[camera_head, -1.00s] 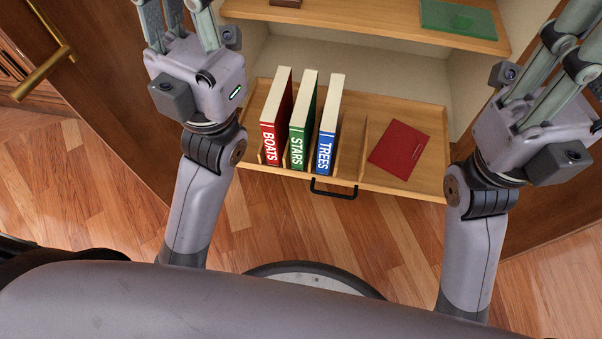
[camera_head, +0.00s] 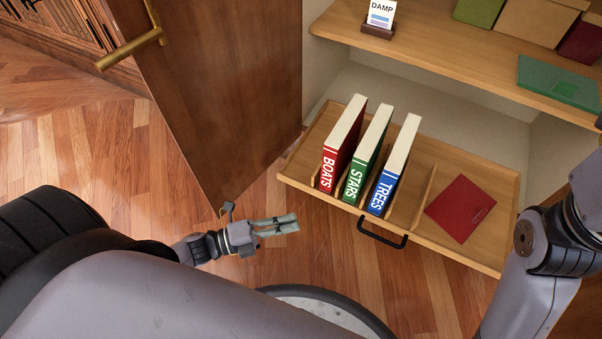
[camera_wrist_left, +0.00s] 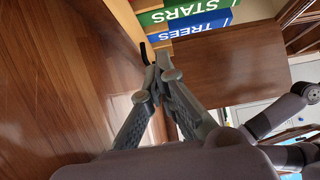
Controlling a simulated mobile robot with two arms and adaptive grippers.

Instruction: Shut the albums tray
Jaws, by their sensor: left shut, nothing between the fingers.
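The albums tray (camera_head: 455,252) is a wooden pull-out tray, standing out from the cabinet. It holds three upright albums: red BOATS (camera_head: 342,150), green STARS (camera_head: 367,160) and blue TREES (camera_head: 395,170). A flat red album (camera_head: 461,208) lies in its right part. A black handle (camera_head: 383,238) is on its front. My left gripper (camera_head: 296,223) is shut and empty, low in front of the tray and left of the handle, apart from it in the head view. In the left wrist view, the shut fingertips (camera_wrist_left: 157,67) appear close to the handle (camera_wrist_left: 143,53). My right gripper is out of view.
An open brown cabinet door (camera_head: 215,90) with a brass handle (camera_head: 130,48) stands left of the tray. The shelf above (camera_head: 440,58) holds a DAMP card (camera_head: 381,13), boxes and a green folder (camera_head: 560,82). Wooden floor (camera_head: 445,295) in front is clear.

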